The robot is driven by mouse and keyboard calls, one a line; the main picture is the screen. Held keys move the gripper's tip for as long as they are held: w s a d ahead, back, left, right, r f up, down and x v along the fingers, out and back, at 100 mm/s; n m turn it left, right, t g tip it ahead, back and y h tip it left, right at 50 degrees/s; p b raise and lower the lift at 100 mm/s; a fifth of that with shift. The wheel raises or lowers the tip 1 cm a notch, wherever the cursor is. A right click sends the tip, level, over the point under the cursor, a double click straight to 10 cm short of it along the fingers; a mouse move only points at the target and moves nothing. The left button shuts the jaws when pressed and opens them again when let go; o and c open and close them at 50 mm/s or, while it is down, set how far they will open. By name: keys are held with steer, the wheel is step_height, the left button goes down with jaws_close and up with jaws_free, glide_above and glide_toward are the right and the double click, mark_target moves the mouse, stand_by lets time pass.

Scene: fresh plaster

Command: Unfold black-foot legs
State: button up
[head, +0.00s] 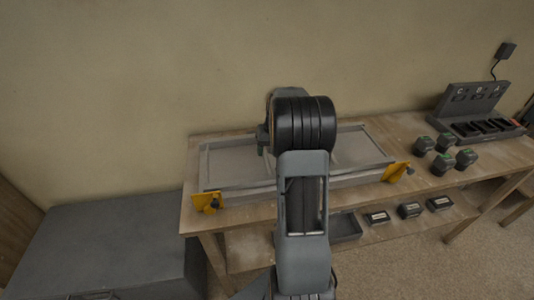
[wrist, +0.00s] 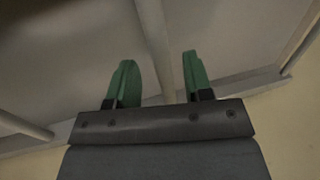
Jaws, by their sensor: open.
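A grey shallow frame (head: 228,160) with a raised rim lies on the wooden bench, with a yellow bracket at its front left corner (head: 207,202) and another at its front right (head: 397,172). My arm hides its middle in the head view. In the wrist view my gripper (wrist: 158,60) is open, its green fingers on either side of a pale bar (wrist: 153,30) that crosses the grey panel. I cannot tell how far the fingertips are from the bar. A second pale bar (wrist: 22,124) shows at lower left. No black foot can be made out.
Several dark battery-like blocks (head: 443,164) stand on the bench's right side, before a grey charger rack (head: 472,112). More blocks (head: 410,210) and a grey bin (head: 345,227) sit on the shelf below. A grey chest (head: 118,245) stands at left. The wall is close behind.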

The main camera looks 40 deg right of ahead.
steer(key=shift+a+f, duration=0.2)
steer(key=shift+f, duration=0.75)
jaws_close()
steer(key=shift+d, duration=0.1)
